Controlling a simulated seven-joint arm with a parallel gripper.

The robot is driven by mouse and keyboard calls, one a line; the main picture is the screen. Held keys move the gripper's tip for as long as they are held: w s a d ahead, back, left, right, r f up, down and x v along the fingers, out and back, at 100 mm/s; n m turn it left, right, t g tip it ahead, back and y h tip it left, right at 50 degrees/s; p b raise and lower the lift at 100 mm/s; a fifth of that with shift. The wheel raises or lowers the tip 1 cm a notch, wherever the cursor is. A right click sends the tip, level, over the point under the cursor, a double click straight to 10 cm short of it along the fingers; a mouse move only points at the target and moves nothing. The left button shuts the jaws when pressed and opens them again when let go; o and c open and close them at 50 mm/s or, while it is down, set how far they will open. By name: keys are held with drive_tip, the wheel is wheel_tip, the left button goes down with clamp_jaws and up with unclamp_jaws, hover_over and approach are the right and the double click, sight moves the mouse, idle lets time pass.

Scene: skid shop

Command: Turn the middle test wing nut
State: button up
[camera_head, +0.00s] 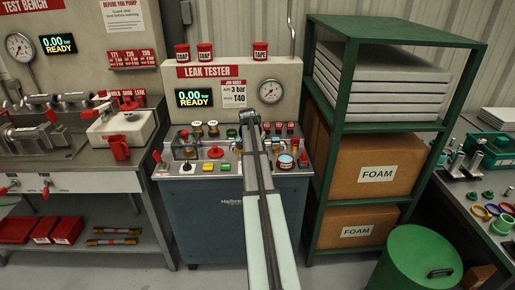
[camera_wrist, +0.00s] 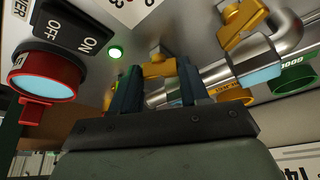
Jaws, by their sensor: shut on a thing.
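A yellow wing nut (camera_wrist: 157,69) shows between the two dark fingers of my gripper (camera_wrist: 156,84) in the wrist view. The fingers stand on either side of it, and my gripper is shut on it. The lower part of the nut is hidden by the gripper body. A second yellow wing nut (camera_wrist: 243,22) sits on the pipework at the upper right, clear of the fingers. In the head view my arm reaches over the leak tester (camera_head: 194,72), with my gripper (camera_head: 249,118) at its panel. The held nut is hidden there.
In the wrist view, metal pipes (camera_wrist: 222,72) run close to the right finger. In the head view a green shelf (camera_head: 340,110) with foam boxes stands close to my arm's right.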

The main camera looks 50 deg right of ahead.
idle(0.3)
drive_tip(key=o, duration=1.1)
drive_tip(key=shift+c, duration=0.2)
drive_tip(key=v, duration=1.3)
drive_tip(key=shift+a+r, duration=0.2)
drive_tip(key=shift+r, duration=0.15)
drive_tip(key=shift+s, duration=0.1)
